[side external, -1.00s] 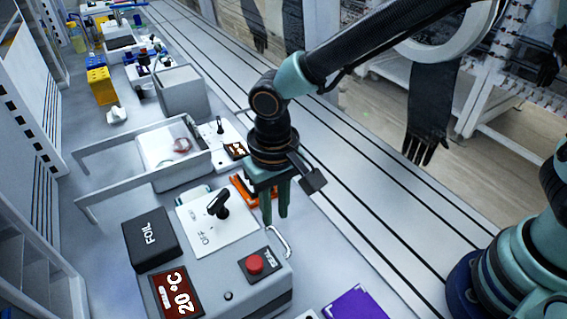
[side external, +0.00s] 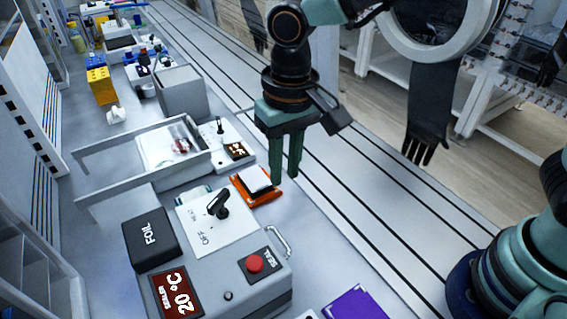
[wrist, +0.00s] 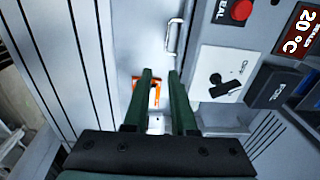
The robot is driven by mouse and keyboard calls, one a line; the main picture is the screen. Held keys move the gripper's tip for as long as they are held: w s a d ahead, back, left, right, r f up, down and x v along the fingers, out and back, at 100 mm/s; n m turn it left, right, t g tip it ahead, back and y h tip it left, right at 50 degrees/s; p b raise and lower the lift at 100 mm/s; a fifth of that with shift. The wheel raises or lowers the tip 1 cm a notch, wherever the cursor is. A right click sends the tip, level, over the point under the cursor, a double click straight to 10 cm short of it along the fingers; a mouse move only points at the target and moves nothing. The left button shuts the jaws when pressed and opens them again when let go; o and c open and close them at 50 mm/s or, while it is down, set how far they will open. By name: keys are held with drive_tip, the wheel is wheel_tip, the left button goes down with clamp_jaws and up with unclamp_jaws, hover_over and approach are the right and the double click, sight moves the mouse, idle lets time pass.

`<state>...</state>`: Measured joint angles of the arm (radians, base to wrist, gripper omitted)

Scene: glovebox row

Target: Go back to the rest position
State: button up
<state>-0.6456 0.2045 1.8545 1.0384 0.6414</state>
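My gripper (side external: 286,175) hangs pointing down in the side view, raised above the bench beside the orange tray (side external: 266,199). Its two green fingers are apart with nothing between them. The wrist view also shows the gripper (wrist: 159,75) with a clear gap between its fingers. Part of an orange thing (wrist: 156,97) shows below, through that gap. A white block with a dark edge (side external: 254,180) lies on the orange tray.
The sealer (side external: 223,278) with its red button (side external: 255,263), handle and black FOIL block (side external: 151,240) stands at the front left. A purple item (side external: 355,302) lies at the front. A grey box (side external: 181,92) stands further back. The slotted rail strip (side external: 365,205) on the right is clear.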

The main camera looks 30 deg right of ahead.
drive_tip(key=s+d+r+t, duration=0.2)
drive_tip(key=d+r, duration=0.1)
drive_tip(key=d, duration=0.9)
drive_tip(key=s+d+r+t, duration=0.1)
drive_tip(key=d+r+t, duration=0.2)
drive_tip(key=d, duration=0.9)
drive_tip(key=shift+s+d+r, duration=0.15)
drive_tip(key=shift+s+r, duration=0.2)
drive_tip(key=shift+r, duration=0.3)
